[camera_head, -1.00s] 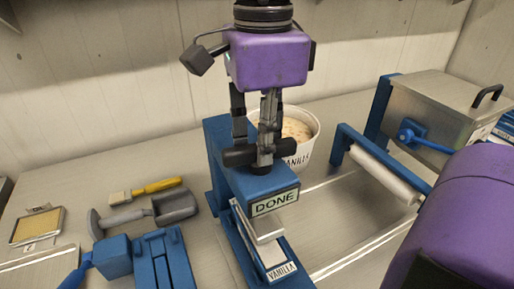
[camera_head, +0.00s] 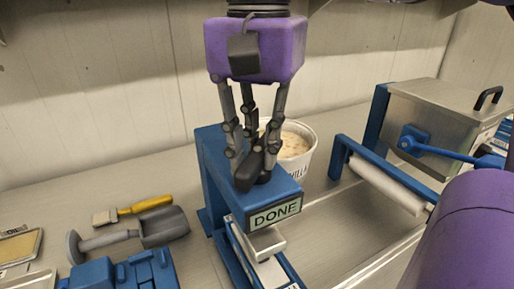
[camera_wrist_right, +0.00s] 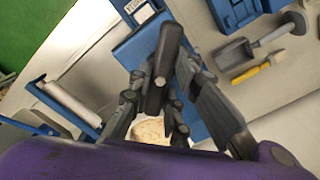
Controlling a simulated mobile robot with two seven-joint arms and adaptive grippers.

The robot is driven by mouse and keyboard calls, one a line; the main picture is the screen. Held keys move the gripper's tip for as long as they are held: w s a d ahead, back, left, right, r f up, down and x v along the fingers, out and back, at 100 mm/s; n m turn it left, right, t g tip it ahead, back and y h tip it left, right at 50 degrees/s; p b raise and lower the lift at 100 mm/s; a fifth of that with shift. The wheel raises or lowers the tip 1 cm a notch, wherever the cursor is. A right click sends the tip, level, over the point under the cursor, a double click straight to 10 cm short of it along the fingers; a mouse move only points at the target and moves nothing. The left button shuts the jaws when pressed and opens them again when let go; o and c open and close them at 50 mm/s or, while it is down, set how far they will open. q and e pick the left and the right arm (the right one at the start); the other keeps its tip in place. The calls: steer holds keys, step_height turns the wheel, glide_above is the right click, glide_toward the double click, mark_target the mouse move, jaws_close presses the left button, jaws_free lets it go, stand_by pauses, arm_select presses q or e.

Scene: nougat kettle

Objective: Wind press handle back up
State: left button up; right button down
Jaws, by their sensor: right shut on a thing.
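The blue press (camera_head: 215,165) stands on the bench with a "DONE" sign on its front. Its dark handle (camera_head: 246,176) sits on top as a short bar pointing roughly toward the head camera. My right gripper (camera_head: 252,158) comes down from above, shut on the handle. In the right wrist view the dark handle (camera_wrist_right: 165,65) lies between the fingers, over the blue press top (camera_wrist_right: 137,48). A pale metal plate (camera_head: 263,243) is under the press head, above its base. My left gripper is not in view.
A white tub (camera_head: 300,150) stands close behind the press. A roller (camera_head: 385,185) in a blue frame and a metal box (camera_head: 440,110) with a blue lever are to the right. A grey scoop (camera_head: 165,226) and a yellow-handled brush (camera_head: 140,207) lie left.

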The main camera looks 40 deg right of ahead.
mark_target(258, 149)
steer(key=shift+n, duration=1)
steer(key=c, duration=1.6)
jaws_free()
steer(key=shift+c, duration=0.2)
step_height(258, 149, up, 12)
